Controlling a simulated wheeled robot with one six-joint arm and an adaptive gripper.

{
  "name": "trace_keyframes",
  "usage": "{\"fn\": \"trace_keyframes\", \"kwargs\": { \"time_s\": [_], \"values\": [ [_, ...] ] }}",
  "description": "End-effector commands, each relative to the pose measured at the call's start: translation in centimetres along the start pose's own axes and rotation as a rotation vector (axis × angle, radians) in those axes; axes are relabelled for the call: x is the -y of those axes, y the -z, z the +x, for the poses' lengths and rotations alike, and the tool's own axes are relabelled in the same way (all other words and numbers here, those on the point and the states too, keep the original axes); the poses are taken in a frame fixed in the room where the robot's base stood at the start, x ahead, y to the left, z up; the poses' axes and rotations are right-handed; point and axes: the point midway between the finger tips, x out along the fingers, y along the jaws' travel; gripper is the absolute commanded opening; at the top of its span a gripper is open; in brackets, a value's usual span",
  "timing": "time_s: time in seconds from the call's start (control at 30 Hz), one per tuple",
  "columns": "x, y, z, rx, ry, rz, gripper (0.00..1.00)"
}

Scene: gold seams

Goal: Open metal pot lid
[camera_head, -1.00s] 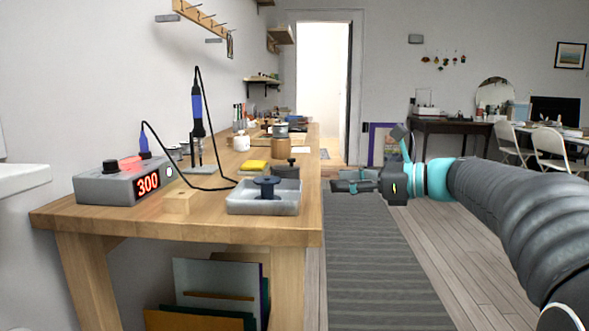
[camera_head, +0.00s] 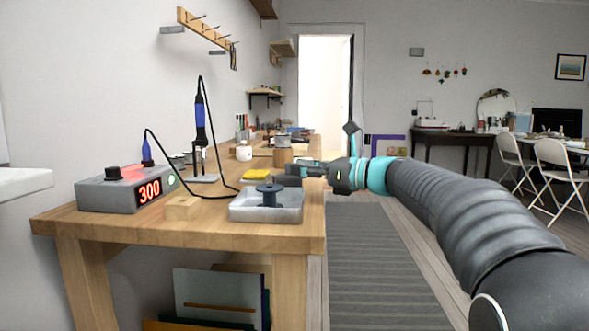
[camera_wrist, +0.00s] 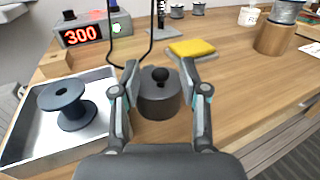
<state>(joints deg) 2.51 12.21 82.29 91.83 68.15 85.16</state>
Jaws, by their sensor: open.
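The metal pot is a small, dark grey round pot (camera_wrist: 159,105) on the wooden workbench. Its lid carries a round black knob (camera_wrist: 160,75) and sits on the pot. In the wrist view my gripper (camera_wrist: 160,69) is open, with one finger on each side of the knob and lid. I cannot tell whether the fingers touch them. In the head view my gripper (camera_head: 290,172) reaches in from the right over the bench edge, and the pot (camera_head: 287,181) is mostly hidden behind it.
A pale tray (camera_wrist: 22,147) with a dark spool (camera_wrist: 68,103) stands left of the pot. A yellow sponge (camera_wrist: 192,48) lies behind it. A soldering station (camera_head: 127,188) is at the left and a wooden cylinder (camera_wrist: 273,38) at the back right. Bare bench lies right of the pot.

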Motion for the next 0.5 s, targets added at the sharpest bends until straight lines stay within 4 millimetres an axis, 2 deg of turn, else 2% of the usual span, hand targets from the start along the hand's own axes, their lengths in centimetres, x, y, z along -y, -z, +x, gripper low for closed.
{"fn": "trace_keyframes", "kwargs": {
  "time_s": [0.2, 0.5],
  "values": [
    [0.0, 0.0, 1.7, 0.000, 0.000, -0.001, 0.44],
    [0.0, 0.0, 1.9, 0.000, 0.001, 0.000, 0.44]
  ]
}}
